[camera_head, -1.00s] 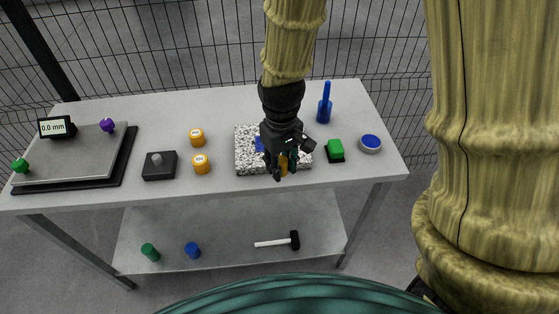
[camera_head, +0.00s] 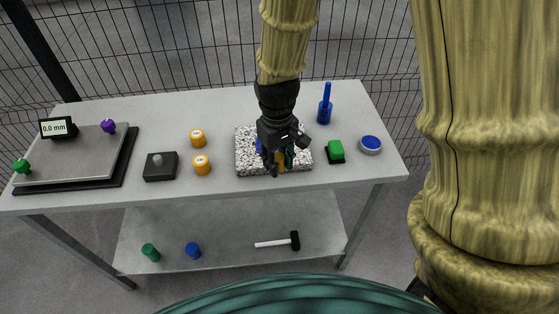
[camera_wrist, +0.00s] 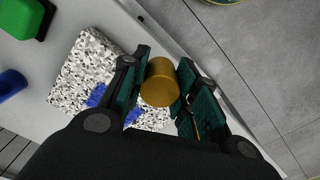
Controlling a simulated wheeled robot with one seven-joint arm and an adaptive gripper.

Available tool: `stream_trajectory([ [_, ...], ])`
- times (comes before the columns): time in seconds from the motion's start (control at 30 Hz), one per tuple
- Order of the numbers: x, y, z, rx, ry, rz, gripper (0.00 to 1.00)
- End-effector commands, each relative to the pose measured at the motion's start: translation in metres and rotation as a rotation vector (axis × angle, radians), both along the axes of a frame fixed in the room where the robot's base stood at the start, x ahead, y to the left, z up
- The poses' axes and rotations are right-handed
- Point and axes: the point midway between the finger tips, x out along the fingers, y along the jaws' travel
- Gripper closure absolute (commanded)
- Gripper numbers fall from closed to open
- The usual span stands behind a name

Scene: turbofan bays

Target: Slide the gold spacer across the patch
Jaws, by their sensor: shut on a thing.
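A gold spacer (camera_wrist: 160,84), a short cylinder, sits between the two teal pads of my gripper (camera_wrist: 163,92), which is shut on it. In the head view my gripper (camera_head: 279,165) points down over the front part of a speckled black-and-white block (camera_head: 243,152), and the spacer (camera_head: 281,167) shows as a small gold bit. A blue patch (camera_head: 259,146) on the block's top is mostly hidden by my gripper; bits of it show in the wrist view (camera_wrist: 97,96). I cannot tell whether the spacer touches the block.
Right of the block are a green-topped block (camera_head: 336,148), a blue-topped round tin (camera_head: 370,144) and a blue handled tool (camera_head: 325,107). To the left are two orange cylinders (camera_head: 201,165), a dark box (camera_head: 160,168) and a plate with a gauge (camera_head: 58,127). A hammer (camera_head: 278,242) lies on the lower shelf.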

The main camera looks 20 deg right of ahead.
Motion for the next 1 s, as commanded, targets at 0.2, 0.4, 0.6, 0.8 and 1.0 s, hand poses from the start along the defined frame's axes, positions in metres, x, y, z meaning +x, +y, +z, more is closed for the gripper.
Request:
stream_trajectory([
  [0.2,0.006,0.000,-0.001,0.000,0.000,0.000,1.00],
  [0.4,0.013,0.000,-0.002,0.000,0.000,0.000,1.00],
  [0.6,0.018,0.001,-0.004,0.000,0.001,0.000,1.00],
  [0.8,0.024,0.001,-0.005,0.000,0.001,0.000,1.00],
  [1.0,0.030,0.001,-0.007,0.000,0.000,0.000,1.00],
])
